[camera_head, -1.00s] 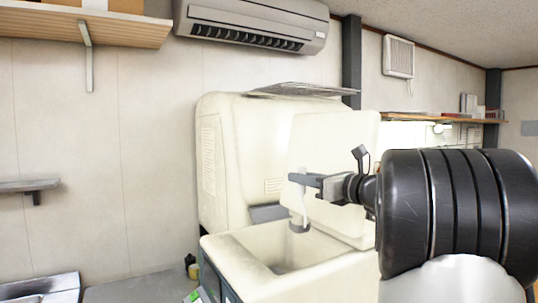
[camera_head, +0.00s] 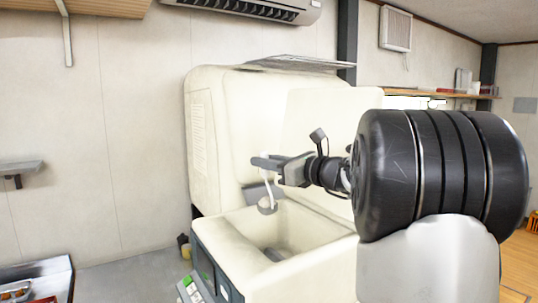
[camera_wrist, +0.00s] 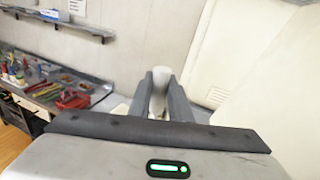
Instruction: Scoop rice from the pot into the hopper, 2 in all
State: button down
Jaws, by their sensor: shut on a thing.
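My gripper (camera_head: 262,163) is shut on the white handle of a scoop (camera_head: 268,190), which hangs down from the fingers. The scoop's rounded grey-white end hangs at the back left of the open hopper (camera_head: 318,243) of a large cream machine. In the wrist view my two grey fingers (camera_wrist: 160,92) hold the pale handle (camera_wrist: 161,78) between them. I cannot tell whether the scoop carries rice. A greyish patch lies at the bottom of the hopper; I cannot tell what it is. The pot is not in view.
The cream machine body (camera_head: 250,130) stands close behind my gripper. Its green-button panel (camera_head: 188,289) is at the front left. A counter with a red basket (camera_wrist: 78,99) and small items shows in the wrist view. A wall shelf (camera_head: 20,170) is far left.

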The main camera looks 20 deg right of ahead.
jog(key=a+f+n+h+b, duration=0.1)
jog(key=a+f+n+b, duration=0.2)
jog(key=a+n+b, duration=0.1)
jog(key=s+a+f+n+g+h+b, duration=0.1)
jog(key=a+f+n+b, duration=0.2)
jog(key=b, duration=0.3)
jog(key=s+a+f+n+h+b, duration=0.1)
jog(key=a+f+n+b, duration=0.3)
jog(key=a+f+b, duration=0.1)
jog(key=shift+s+f+n+h+b, duration=0.15)
jog(key=shift+f+n+h+b, duration=0.15)
jog(key=shift+h+b, duration=0.1)
jog(key=shift+r, duration=0.1)
dwell(1.3)
notch_tip(320, 180, up, 5)
jog(key=p, duration=0.4)
jog(key=shift+d, duration=0.1)
